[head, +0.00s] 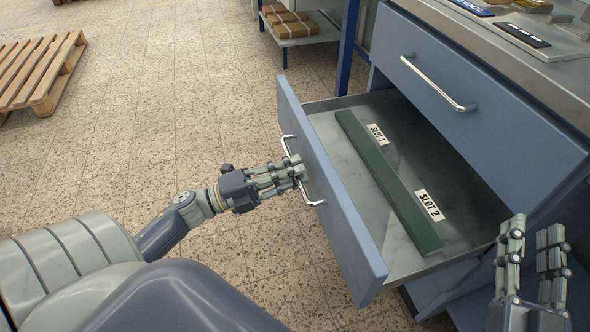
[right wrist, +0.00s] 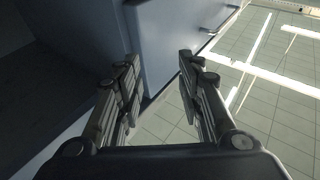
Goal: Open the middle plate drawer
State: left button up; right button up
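The middle plate drawer (head: 346,222) is pulled well out of the blue cabinet in the head view. Inside it are a green divider bar (head: 385,177) and two labels, SLOT 1 (head: 377,134) and SLOT 2 (head: 430,205); I see no plate in it. My left gripper (head: 299,168) is at the drawer's metal handle (head: 312,196), fingers around its middle; it looks closed on it. My right gripper (head: 537,238) is open and empty beside the cabinet at the lower right. In the right wrist view, its two fingers (right wrist: 160,92) stand apart with nothing between them.
The closed top drawer (head: 470,125) with its handle (head: 437,84) is above the open one. Tools lie on the metal worktop (head: 560,75). A wooden pallet (head: 40,72) lies at the far left, and a shelf with wrapped packages (head: 290,24) stands behind. The tiled floor (head: 150,110) is clear.

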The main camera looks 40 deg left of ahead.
pick_arm(q)
jog(key=v, duration=1.1)
jog(key=shift+a, duration=0.1)
